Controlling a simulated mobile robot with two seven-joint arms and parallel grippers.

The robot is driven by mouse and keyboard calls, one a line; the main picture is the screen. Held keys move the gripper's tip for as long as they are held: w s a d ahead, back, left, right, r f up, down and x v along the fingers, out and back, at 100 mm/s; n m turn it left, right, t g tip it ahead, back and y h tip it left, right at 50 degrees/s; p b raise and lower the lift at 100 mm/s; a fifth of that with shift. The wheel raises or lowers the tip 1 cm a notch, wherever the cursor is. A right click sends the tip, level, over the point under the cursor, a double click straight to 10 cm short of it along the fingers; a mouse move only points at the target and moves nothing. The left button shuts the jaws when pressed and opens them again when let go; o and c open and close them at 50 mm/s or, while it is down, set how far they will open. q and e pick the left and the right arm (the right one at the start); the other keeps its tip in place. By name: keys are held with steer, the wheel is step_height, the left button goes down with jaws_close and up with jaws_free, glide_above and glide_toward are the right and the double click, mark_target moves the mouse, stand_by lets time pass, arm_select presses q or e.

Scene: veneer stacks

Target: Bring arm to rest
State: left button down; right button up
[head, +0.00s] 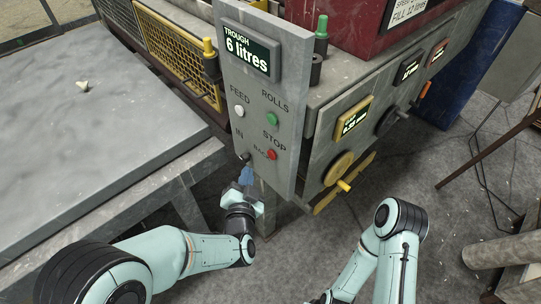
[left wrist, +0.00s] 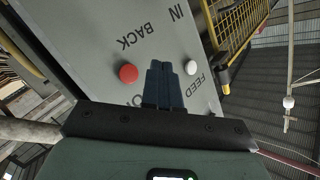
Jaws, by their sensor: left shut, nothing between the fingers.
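My left gripper (head: 246,176) is at the lower part of the grey control panel (head: 285,65), just below a small dark switch (head: 245,157) between the IN and BACK labels. Its blue fingers are closed together and empty. In the left wrist view the shut fingers (left wrist: 164,82) stand in front of the panel face, between a red button (left wrist: 128,74) and a white button (left wrist: 191,67). Whether the fingertips touch the panel or switch I cannot tell. My right arm (head: 390,240) is folded at the lower right; its gripper is outside the view.
The panel carries a "6 litres" display (head: 246,51), a white FEED button (head: 239,111), a green ROLLS button (head: 272,119) and a red STOP button (head: 272,154). A grey table (head: 80,150) lies left. A yellow handwheel (head: 343,184) juts out right of the panel. Floor shows at right.

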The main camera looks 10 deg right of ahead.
stand_by(0.8)
arm_select(q)
steer(key=s+a+f+n+g+y+p, duration=0.1)
steer(key=s+a+f+n+g, duration=0.3)
steer(key=f, duration=0.8)
steer(key=s+a+f+n+g+p, duration=0.1)
steer(key=s+a+f+g, duration=0.4)
steer(key=f, duration=0.7)
steer(key=s+a+f+n+g+h+p, duration=0.1)
steer(key=s+f+n+g, duration=0.3)
steer(key=s, duration=0.6)
steer(key=s+a+f+n+g+h+p, duration=0.1)
steer(key=s+f+n+g, duration=0.3)
steer(key=s, duration=0.7)
step_height(320, 180, down, 2)
steer(key=shift+f, duration=0.1)
arm_select(e)
steer(key=r, duration=0.1)
steer(key=w+r, duration=0.1)
steer(key=r, duration=0.1)
steer(key=w+r, duration=0.1)
steer(key=shift+r, duration=0.4)
arm_select(q)
steer(key=shift+a, duration=0.15)
